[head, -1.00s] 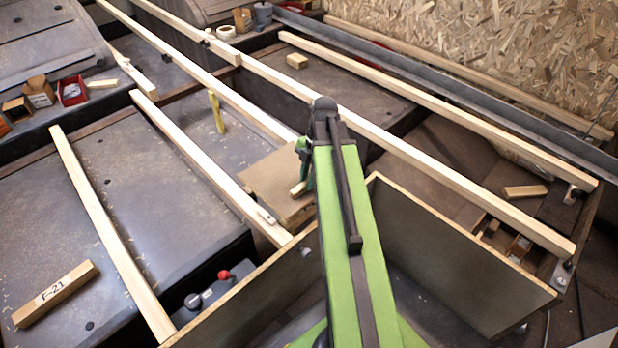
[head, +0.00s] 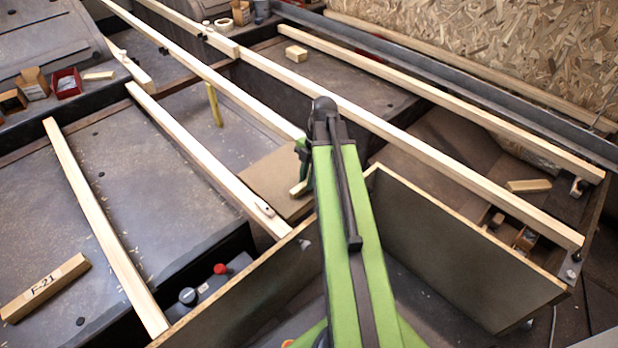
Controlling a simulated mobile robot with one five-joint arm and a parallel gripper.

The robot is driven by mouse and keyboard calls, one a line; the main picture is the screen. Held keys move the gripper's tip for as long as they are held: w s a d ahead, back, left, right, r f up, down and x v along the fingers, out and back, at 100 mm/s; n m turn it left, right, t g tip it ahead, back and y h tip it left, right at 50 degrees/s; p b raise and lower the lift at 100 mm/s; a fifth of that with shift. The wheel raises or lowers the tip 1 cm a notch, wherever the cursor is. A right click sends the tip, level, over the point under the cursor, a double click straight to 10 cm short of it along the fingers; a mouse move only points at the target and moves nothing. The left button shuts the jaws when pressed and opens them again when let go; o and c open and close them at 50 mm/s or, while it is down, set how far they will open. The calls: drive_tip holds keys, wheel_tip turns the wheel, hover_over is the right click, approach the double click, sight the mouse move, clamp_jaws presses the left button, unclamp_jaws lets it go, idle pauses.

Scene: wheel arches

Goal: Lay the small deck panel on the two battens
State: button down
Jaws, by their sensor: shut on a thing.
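The small deck panel (head: 266,181) is a flat brown board left of my green arm. A pale wooden block (head: 298,188) shows at its right side. My gripper (head: 303,172) is at this panel and shut on it; the arm hides most of the jaws and the panel's right part. The panel appears between a pale batten (head: 185,143) on its left and another batten (head: 222,82) running behind it. Whether it touches either, or its height against them, I cannot tell. Which two battens are meant is also unclear.
Another batten (head: 100,220) lies at left, near a block marked F-21 (head: 45,287). Long rails (head: 440,163) cross the right side. Dark upright boards (head: 450,245) form a corner around my arm. A yellow upright piece (head: 214,104) stands behind the panel.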

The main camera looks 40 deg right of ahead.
drive_tip(key=c, duration=1.2)
unclamp_jaws()
drive_tip(key=shift+r, duration=0.1)
drive_tip(key=p+v, duration=1.6)
drive_tip(key=v, duration=0.1)
drive_tip(key=shift+p, duration=0.35)
drive_tip(key=shift+s+r, duration=0.1)
drive_tip(key=shift+r, duration=0.05)
